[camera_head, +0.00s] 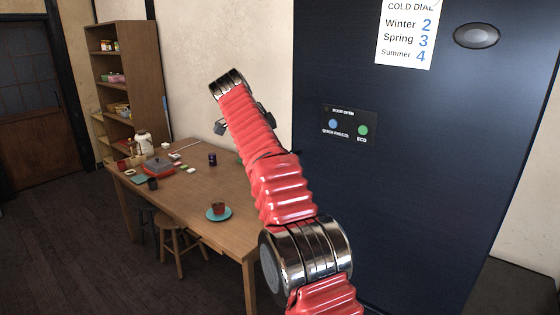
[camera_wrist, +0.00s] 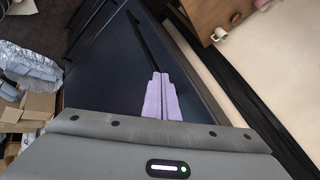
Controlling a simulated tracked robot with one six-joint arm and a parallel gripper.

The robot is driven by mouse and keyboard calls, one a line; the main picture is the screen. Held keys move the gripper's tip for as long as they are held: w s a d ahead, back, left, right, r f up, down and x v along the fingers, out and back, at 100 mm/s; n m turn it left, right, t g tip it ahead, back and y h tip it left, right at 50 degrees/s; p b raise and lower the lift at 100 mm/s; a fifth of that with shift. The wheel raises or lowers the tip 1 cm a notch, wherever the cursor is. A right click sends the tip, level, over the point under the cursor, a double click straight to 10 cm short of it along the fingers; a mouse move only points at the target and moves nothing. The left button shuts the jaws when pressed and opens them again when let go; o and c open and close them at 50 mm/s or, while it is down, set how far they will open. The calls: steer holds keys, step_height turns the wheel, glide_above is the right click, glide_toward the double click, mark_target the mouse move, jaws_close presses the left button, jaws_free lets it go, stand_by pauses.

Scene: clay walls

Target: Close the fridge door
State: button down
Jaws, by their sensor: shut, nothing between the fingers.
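The dark blue fridge (camera_head: 440,150) fills the right of the head view, with a small oval badge near its top right. Its black panel (camera_head: 348,123) carries the words "DOOR OPEN" above a blue and a green button. No open gap at the door shows in the head view, so I cannot tell how far it stands open. In the wrist view a large dark blue surface (camera_wrist: 110,75), apparently part of the fridge, lies beyond my gripper (camera_wrist: 160,76). The pale purple fingers are together and empty. I cannot tell whether they touch the surface. In the head view the fingers are not clear.
A wooden table (camera_head: 190,200) with dishes and a cup stands left of the fridge, stools (camera_head: 178,240) beside it. A wooden shelf (camera_head: 130,80) stands behind. Cardboard boxes (camera_wrist: 38,105) and a plastic-wrapped bundle (camera_wrist: 28,68) lie left in the wrist view. Dark floor is clear at lower left.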

steer(key=shift+a+v, duration=0.15)
steer(key=shift+v, duration=0.6)
steer(key=shift+a+v, duration=0.15)
steer(key=shift+v, duration=0.6)
steer(key=shift+f, duration=0.15)
steer(key=w+a+f+n+y, duration=0.1)
steer(key=w+a+f+n, duration=0.2)
steer(key=f+n, duration=0.45)
steer(key=s+d+f+n+g+y, duration=0.1)
steer(key=s+f+n+y, duration=0.1)
steer(key=s+f+n, duration=0.3)
steer(key=s+d+f+n, duration=0.1)
steer(key=s+d, duration=0.5)
steer(key=s, duration=0.8)
steer(key=s+d+f+n+y, duration=0.1)
steer(key=s+d, duration=0.5)
steer(key=s, duration=0.9)
steer(key=s+d+f+n+t+y, duration=0.1)
steer(key=s+d, duration=0.5)
steer(key=s, duration=0.8)
steer(key=shift+s+f+n, duration=0.4)
steer(key=shift+f+n, duration=0.1)
steer(key=shift+n, duration=0.75)
